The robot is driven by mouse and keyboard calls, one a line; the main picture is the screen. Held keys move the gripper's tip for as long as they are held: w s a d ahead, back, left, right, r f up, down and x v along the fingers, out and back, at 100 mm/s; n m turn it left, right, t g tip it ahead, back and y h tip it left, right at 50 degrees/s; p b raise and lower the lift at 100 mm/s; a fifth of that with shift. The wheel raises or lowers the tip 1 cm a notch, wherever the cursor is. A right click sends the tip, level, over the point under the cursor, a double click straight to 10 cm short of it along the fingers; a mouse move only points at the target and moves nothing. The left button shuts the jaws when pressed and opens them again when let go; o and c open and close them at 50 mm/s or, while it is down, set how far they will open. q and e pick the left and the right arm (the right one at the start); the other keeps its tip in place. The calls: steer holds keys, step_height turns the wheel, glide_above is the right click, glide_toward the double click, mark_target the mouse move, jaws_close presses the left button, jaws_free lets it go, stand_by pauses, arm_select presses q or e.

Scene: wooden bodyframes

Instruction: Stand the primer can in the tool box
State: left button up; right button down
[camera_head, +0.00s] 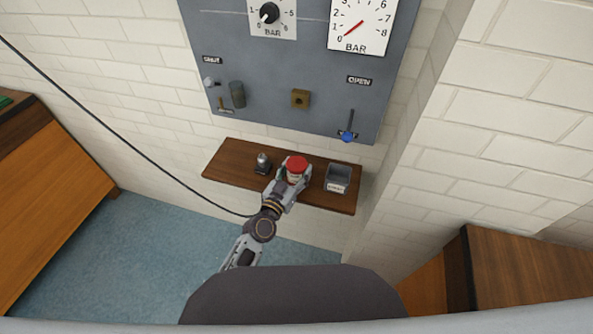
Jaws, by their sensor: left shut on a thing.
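A can with a red top, the primer can (297,164), is at the middle of a narrow wooden shelf. My left gripper (292,179) is shut on it from the near side, and the can looks about upright. I cannot tell whether its base touches the shelf. A small grey open-topped box with a pale label, seemingly the tool box (338,172), is just right of the can, apart from it. My right gripper is not in view.
A small dark metal object (263,162) stands on the shelf (228,167) left of the can. A grey panel (280,70) with gauges, knobs and a blue-tipped lever (347,136) rises behind. A black cable (120,134) runs down from upper left.

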arm_select(q)
steer(key=o, duration=1.2)
steer(key=shift+f, duration=0.1)
steer(key=shift+s+a, duration=0.1)
steer(key=shift+b+v, duration=0.35)
steer(key=shift+v, duration=5.55)
